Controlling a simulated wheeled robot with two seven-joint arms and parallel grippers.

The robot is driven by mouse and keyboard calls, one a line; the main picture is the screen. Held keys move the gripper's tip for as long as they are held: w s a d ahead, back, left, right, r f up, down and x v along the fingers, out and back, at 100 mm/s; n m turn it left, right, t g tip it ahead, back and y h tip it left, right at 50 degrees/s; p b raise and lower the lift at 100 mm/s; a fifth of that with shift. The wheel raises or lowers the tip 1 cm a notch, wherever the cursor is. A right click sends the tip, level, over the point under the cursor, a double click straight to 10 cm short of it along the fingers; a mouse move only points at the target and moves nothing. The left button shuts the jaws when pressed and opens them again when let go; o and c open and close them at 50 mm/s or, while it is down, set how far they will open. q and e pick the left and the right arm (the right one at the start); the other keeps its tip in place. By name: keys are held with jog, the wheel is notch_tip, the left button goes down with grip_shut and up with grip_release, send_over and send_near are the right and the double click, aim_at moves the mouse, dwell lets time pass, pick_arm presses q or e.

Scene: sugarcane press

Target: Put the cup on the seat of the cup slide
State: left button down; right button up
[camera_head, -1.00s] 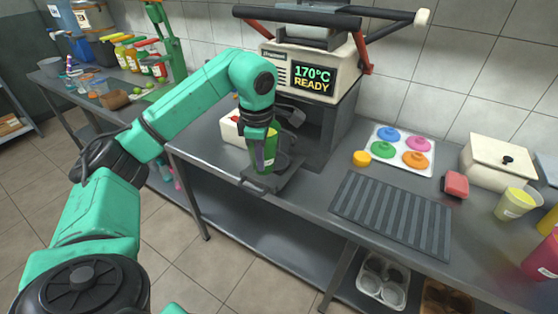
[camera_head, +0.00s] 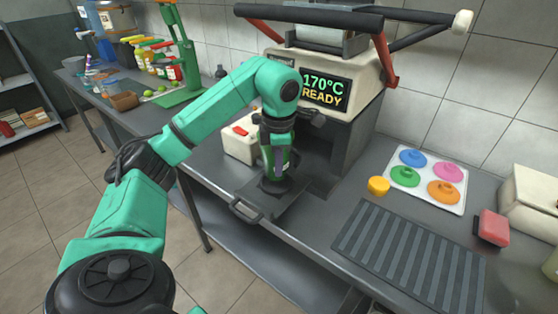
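My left gripper (camera_head: 278,170) points down over the cup slide (camera_head: 286,207), a dark tray with a front handle that sticks out from the press. The cup is upright, low over the seat area of the slide. The seat is hidden under the gripper, and I cannot tell whether the cup's base touches it. My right gripper is out of view.
The press (camera_head: 330,90) with red-and-black arms and a "170°C READY" display stands behind the slide. A white box with a red top (camera_head: 240,138) is left of it. A ribbed mat (camera_head: 410,255), yellow cap (camera_head: 378,186), tray of coloured lids (camera_head: 428,178) and red sponge (camera_head: 493,228) lie right.

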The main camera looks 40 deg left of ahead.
aim_at(278, 180)
pick_arm(q)
notch_tip(278, 180, down, 3)
jog(key=shift+r, duration=0.1)
jog(key=shift+f, duration=0.3)
jog(key=c, duration=1.5)
grip_release()
jog(key=shift+f, duration=0.15)
jog(key=o, duration=0.4)
